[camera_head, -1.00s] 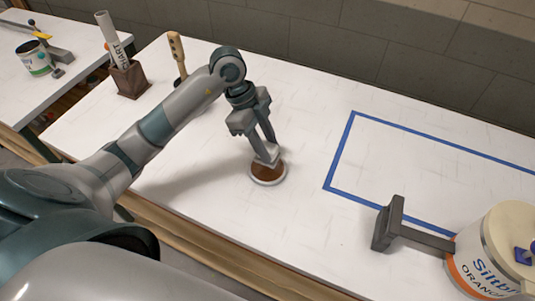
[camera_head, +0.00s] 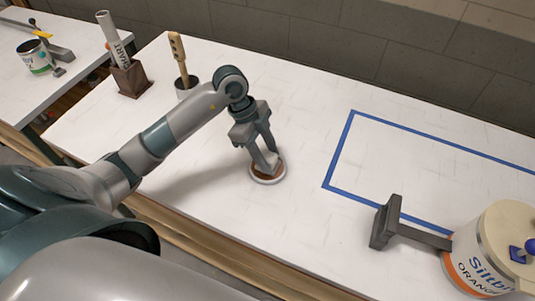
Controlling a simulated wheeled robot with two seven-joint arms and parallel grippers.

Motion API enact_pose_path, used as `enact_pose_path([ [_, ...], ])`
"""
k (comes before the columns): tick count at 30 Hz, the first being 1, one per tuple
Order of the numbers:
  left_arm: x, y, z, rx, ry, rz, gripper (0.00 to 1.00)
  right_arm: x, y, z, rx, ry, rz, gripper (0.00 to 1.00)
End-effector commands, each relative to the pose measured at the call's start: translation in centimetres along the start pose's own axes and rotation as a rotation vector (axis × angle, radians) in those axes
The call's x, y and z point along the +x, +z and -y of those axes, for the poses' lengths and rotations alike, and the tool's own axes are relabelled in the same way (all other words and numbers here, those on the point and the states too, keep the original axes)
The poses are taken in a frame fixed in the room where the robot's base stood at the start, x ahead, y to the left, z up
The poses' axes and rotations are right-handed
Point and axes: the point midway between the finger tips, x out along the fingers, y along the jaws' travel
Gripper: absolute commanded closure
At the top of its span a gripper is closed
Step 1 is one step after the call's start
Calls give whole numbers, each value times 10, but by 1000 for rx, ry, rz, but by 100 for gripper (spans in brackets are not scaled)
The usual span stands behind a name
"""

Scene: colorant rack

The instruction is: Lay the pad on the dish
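A small round dish (camera_head: 267,181) with a white rim and a brown inside lies on the white bench, left of the blue outline. My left gripper (camera_head: 266,162) points down over it, its fingertips at the brown area and covering part of it. Whether the fingers are open or closed on something is unclear at this size. I cannot make out the pad as a separate thing; it may be the brown disc or be hidden by the fingers. My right gripper is not in view.
A blue tape outline (camera_head: 352,150) encloses bare bench. A large labelled can (camera_head: 485,250) and a dark grey bracket (camera_head: 388,222) stand at the right front. A brown holder (camera_head: 130,78) with a rolled chart and a cup (camera_head: 187,87) with a wooden-handled tool stand behind my arm.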

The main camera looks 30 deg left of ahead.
Motion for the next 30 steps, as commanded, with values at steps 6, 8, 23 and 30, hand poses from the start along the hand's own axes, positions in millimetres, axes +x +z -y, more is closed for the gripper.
enact_pose_path([
  [6,0,0,0,0,0,0,51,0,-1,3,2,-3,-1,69],
  [8,0,0,0,0,0,0,51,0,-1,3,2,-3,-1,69],
  [23,-38,0,2,2,-5,1,51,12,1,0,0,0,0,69],
  [30,-81,0,1,1,-5,2,51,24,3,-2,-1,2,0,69],
])
